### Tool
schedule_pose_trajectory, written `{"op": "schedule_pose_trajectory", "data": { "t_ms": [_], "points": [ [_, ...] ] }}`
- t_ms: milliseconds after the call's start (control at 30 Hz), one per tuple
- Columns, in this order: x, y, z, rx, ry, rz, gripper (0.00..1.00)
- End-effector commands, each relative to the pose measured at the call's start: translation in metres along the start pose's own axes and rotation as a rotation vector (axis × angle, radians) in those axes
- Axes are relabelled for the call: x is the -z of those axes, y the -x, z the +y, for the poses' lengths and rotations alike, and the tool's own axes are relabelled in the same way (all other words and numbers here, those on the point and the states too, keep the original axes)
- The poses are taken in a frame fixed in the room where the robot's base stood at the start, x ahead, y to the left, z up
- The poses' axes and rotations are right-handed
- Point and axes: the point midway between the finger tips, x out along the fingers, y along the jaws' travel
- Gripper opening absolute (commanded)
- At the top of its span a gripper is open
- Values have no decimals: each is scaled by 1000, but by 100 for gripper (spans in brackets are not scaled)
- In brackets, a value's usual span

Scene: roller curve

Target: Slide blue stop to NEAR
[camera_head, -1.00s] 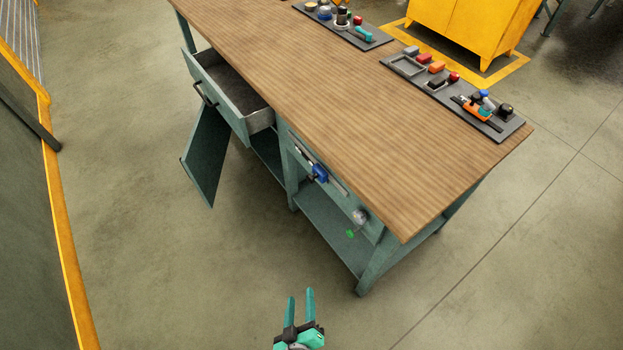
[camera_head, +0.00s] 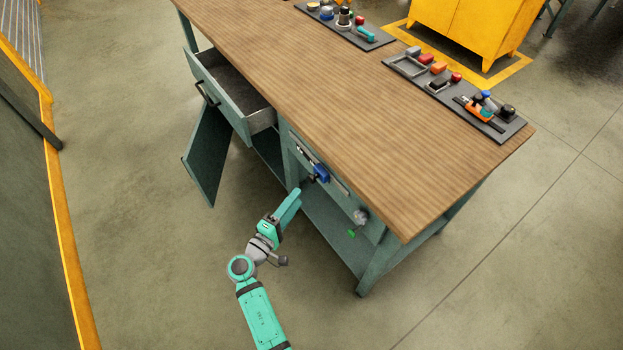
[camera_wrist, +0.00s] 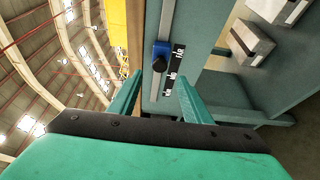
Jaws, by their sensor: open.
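The blue stop (camera_head: 321,172) sits on a pale rail (camera_head: 338,185) on the teal front panel of the workbench, around the middle of the rail. My gripper (camera_head: 297,193) is in front of the panel, below and left of the stop. In the wrist view my gripper (camera_wrist: 158,78) has its fingers apart and empty, with the stop ahead between them, apart from both fingertips.
An open drawer (camera_head: 225,88) and an open door (camera_head: 207,155) jut out at the left of the bench. A small fitting with a green part (camera_head: 352,233) is right of the rail. The wooden top (camera_head: 330,90) overhangs above. The floor in front is clear.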

Motion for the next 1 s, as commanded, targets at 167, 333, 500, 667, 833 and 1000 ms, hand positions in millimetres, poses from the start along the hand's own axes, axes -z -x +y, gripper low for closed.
{"op": "schedule_pose_trajectory", "data": {
  "t_ms": [167, 333, 500, 667, 833, 1000],
  "points": [
    [0, -20, 1, -2, 0, -4, 44],
    [-1, -51, 1, -1, -1, -4, 44],
    [0, -79, 1, -1, -2, -2, 44],
    [0, -97, 1, -1, -1, -1, 44],
    [0, -105, 0, 0, -1, -1, 44],
    [0, -106, 0, 0, -1, 0, 44]
  ]
}}
